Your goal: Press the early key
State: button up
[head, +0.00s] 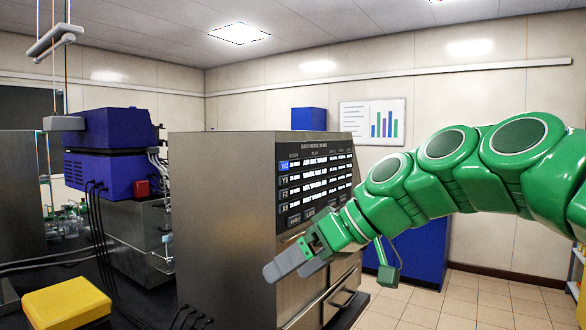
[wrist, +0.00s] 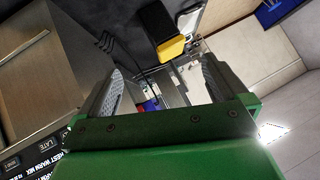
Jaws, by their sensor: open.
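The early key (head: 295,220) is a small dark labelled key at the lower left of the black screen panel (head: 313,175) on a steel cabinet. The late key (head: 310,213) sits just right of it. My gripper (head: 290,267) is open and empty, below the early key in the head view and apart from it as far as I can tell. In the wrist view my gripper (wrist: 163,75) points past the cabinet. The early key (wrist: 12,162) and the late key (wrist: 46,143) show at the lower left there, outside the fingers.
The steel cabinet (head: 220,220) fills the middle, with a handled drawer below the panel. Blue and steel equipment (head: 110,155) with black cables stands at the left. A yellow-topped object (head: 65,303) is at the lower left. Tiled floor (head: 460,300) is open at the right.

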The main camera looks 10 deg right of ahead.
jog(key=w+d+r+n+t+y, duration=0.1)
jog(key=w+d+r+t+y, duration=0.15)
jog(key=d+r, duration=0.35)
jog(key=w+d+r+t+y, duration=0.1)
jog(key=w+d+r+t, duration=0.1)
jog(key=w+d+r, duration=0.35)
jog(key=w+d+r+t, duration=0.1)
jog(key=d+t, duration=0.3)
jog(key=d, duration=1.5)
jog(key=x, duration=1)
jog(key=shift+a+r, duration=0.1)
